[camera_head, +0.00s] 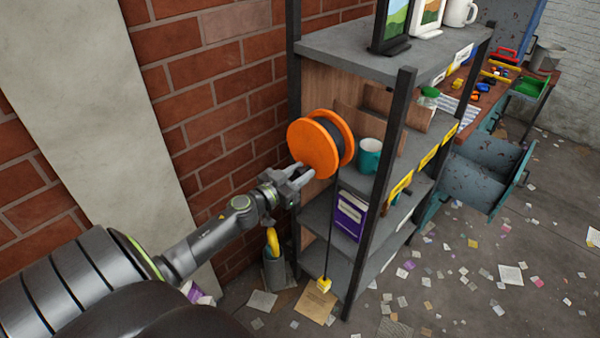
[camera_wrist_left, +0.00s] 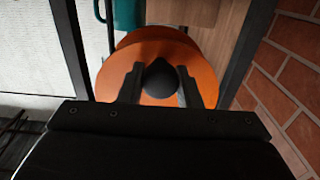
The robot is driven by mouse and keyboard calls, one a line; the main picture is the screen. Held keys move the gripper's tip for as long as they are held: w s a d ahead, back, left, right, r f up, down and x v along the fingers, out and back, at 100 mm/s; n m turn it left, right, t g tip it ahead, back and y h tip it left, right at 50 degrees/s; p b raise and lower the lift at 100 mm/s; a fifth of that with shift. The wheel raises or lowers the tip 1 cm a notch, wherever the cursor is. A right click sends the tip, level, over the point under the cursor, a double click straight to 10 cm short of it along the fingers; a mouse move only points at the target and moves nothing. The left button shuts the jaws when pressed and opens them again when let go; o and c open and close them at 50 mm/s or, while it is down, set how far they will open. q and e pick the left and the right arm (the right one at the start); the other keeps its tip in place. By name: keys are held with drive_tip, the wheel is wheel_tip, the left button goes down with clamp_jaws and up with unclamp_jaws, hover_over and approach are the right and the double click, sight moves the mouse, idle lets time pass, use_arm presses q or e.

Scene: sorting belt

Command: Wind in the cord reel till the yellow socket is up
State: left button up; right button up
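The orange cord reel (camera_head: 314,150) is mounted at the shelf's left side, with dark cord wound between its discs. Its orange disc (camera_wrist_left: 155,45) fills the middle of the left wrist view. A dark cord (camera_head: 329,240) hangs down past the shelves to the yellow socket (camera_head: 323,284), low near the floor; I cannot tell if it touches anything. My left gripper (camera_head: 302,173) is at the reel's lower front. In the wrist view its fingers (camera_wrist_left: 161,85) close on both sides of a dark round knob (camera_wrist_left: 160,78) on the disc, with no clear gap. My right gripper is out of view.
A teal mug (camera_head: 369,156) stands close right of the reel. A purple box (camera_head: 350,214) is on the shelf below. A dark shelf post (camera_head: 380,190) stands in front. A grey bin (camera_head: 274,272) with something yellow stands below my gripper. The brick wall is behind.

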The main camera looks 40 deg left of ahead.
sight(318, 169)
use_arm(q)
clamp_jaws()
drive_tip(key=n+p, duration=0.1)
drive_tip(key=d+n+p, duration=0.1)
drive_tip(key=p, duration=0.1)
drive_tip(key=shift+d+r+n, duration=0.15)
drive_tip(key=shift+r+n, duration=0.15)
drive_tip(key=shift+n, duration=0.1)
drive_tip(key=n+p, duration=0.1)
drive_tip(key=p, duration=0.1)
drive_tip(key=d+n+p, duration=0.1)
drive_tip(key=n+p, duration=0.1)
drive_tip(key=shift+s+d+r+p, duration=0.1)
drive_tip(key=shift+d+r+p, duration=0.1)
drive_tip(key=shift+r+p, duration=0.2)
drive_tip(key=shift+d+f+n+p, duration=0.1)
drive_tip(key=shift+d+n+p, duration=0.15)
drive_tip(key=shift+n+p, duration=0.5)
drive_tip(key=o, duration=0.6)
unclamp_jaws()
